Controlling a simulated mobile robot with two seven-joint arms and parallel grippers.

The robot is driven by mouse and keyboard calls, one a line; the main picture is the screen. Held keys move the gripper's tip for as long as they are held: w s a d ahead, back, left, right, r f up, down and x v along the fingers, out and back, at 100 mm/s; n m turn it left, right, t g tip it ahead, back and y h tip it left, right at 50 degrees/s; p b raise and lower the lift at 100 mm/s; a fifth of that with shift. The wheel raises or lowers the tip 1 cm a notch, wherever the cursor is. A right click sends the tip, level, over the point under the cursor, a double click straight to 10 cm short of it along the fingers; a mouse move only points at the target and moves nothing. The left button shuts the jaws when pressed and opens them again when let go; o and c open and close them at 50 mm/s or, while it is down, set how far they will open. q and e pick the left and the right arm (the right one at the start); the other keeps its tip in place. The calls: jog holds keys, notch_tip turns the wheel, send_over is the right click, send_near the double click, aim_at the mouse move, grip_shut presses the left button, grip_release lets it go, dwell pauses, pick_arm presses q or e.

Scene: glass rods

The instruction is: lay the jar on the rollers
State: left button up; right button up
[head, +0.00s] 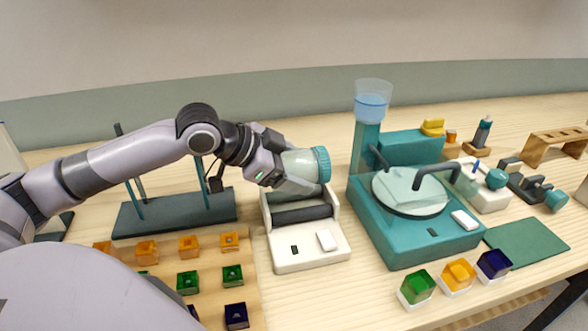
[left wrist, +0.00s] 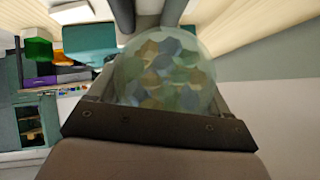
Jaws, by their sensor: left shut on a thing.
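The jar (head: 302,165) is a pale, see-through cylinder with a teal lid (head: 322,164), lying on its side with the lid to the right. My left gripper (head: 283,171) is shut on the jar near its base end. The jar is over the back part of the white roller machine (head: 307,257), whose dark rollers (head: 302,214) show just below and in front. In the left wrist view the jar (left wrist: 168,75) fills the middle, with many-coloured pieces showing through it, and two dark rollers (left wrist: 172,12) run behind it. I cannot tell whether the jar touches the rollers.
A teal grinding machine (head: 408,238) with a round disc and water cup stands to the right. Orange, green and dark blue cubes sit in a wooden tray (head: 212,262) at front left. A dark stand (head: 175,213) with rods is behind the tray. A green mat (head: 527,242) lies at right.

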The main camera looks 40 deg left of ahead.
dwell(0.7)
pick_arm(q)
jog(key=shift+f+b, duration=0.7)
jog(key=shift+f, duration=1.2)
jog(key=o, duration=1.4)
jog(key=shift+c, duration=0.2)
jog(key=shift+f, duration=0.1)
jog(key=shift+s, duration=0.1)
